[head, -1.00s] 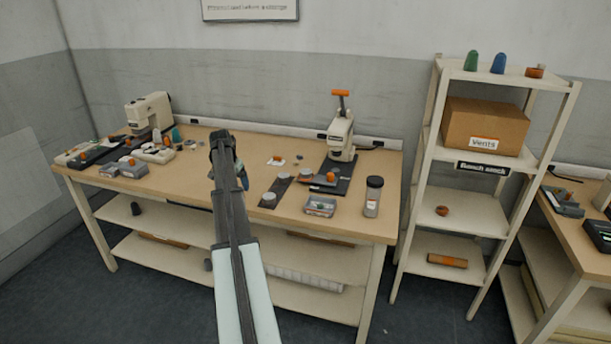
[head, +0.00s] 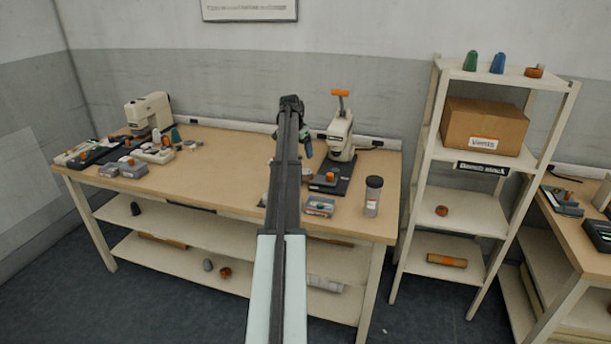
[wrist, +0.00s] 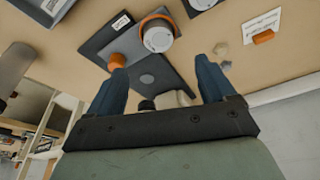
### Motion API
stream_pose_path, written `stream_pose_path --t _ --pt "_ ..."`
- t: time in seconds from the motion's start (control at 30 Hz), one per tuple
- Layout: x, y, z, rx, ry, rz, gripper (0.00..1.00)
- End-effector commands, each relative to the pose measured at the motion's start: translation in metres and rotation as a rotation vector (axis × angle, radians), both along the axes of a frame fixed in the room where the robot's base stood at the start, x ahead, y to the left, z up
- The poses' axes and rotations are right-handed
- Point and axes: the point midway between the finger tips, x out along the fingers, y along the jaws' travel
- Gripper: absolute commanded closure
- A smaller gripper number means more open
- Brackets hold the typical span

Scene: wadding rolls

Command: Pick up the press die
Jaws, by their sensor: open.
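My gripper (wrist: 162,85) is open, its two blue fingers spread with nothing held between them. In the head view a blue finger of my gripper (head: 308,148) shows beside the dark wrist, above the right half of the bench. In the wrist view a pale round piece with an orange rim (wrist: 158,35) lies beyond the fingertips, near a smaller orange piece (wrist: 116,61) by the left fingertip. I cannot tell for sure which piece is the press die. A dark plate (wrist: 178,82) with a round grey mark lies beyond the fingers.
The cream press (head: 341,130) with an orange handle stands on the bench (head: 215,180), close right of my gripper. A dark-lidded jar (head: 373,196) and a grey tray (head: 320,207) stand near the front edge. The bench's middle left is clear. A shelf rack (head: 423,185) stands right.

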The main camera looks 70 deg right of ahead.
Motion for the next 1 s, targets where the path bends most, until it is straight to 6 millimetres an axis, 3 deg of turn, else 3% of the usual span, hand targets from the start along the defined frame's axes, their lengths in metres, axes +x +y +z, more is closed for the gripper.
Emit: stream_pose_path --t 0.23,0.53,0.83,1.0 --pt "-0.004 -0.01 -0.041 0.001 0.0 0.001 0.17" --pt "-0.006 -0.014 -0.058 0.001 0.0 0.001 0.17" --pt "-0.011 -0.021 -0.094 0.001 0.0 0.002 0.17" --pt "-0.012 -0.023 -0.102 0.0 -0.001 0.001 0.17"
